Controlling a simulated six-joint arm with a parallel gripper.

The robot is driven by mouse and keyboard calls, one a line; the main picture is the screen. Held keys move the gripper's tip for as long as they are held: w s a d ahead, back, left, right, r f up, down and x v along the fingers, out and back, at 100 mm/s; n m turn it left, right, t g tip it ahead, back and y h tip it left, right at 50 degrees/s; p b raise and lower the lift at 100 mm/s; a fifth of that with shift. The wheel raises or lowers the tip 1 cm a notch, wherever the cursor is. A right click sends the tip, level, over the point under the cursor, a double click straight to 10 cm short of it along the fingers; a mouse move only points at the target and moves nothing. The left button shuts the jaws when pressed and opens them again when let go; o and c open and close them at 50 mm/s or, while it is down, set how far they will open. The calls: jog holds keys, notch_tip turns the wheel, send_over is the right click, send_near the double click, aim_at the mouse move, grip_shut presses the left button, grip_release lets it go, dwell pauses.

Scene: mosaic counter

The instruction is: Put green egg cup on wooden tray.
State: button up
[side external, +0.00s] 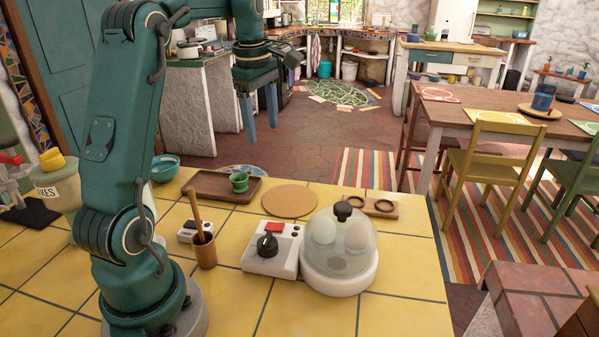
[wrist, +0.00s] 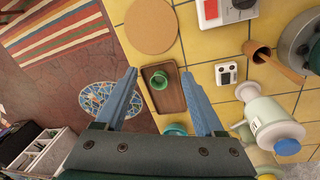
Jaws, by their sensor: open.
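The green egg cup (side external: 239,182) stands upright on the dark wooden tray (side external: 212,190), toward its right end. The wrist view also shows the green egg cup (wrist: 160,80) inside the rim of the wooden tray (wrist: 178,103). My gripper (side external: 258,110) is open and empty, well above the tray, with its two blue fingers pointing down. In the wrist view my gripper (wrist: 158,74) has its fingers spread, with the egg cup showing between the tips; they do not touch it.
A teal bowl (side external: 165,168) stands left of the tray. A round cork mat (side external: 289,201) lies to its right. A domed egg cooker (side external: 339,285), a white box with a black knob (side external: 272,250) and a wooden cup with a stick (side external: 204,250) stand nearer. Yellow tiles are bare in front.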

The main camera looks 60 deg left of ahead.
jog(key=s+d+f+m+t, duration=0.1)
jog(key=s+d+m, duration=0.3)
jog(key=d+m, duration=0.3)
jog(key=s+d+f+m+t, duration=0.1)
jog(key=s+d+m+t, duration=0.1)
jog(key=s+d+m, duration=0.2)
jog(key=s+d+f+m+t+h, duration=0.1)
jog(key=s+d+m, duration=0.3)
jog(key=d+m, duration=0.6)
jog(key=shift+d+m, duration=0.4)
jog(key=shift+m, duration=0.4)
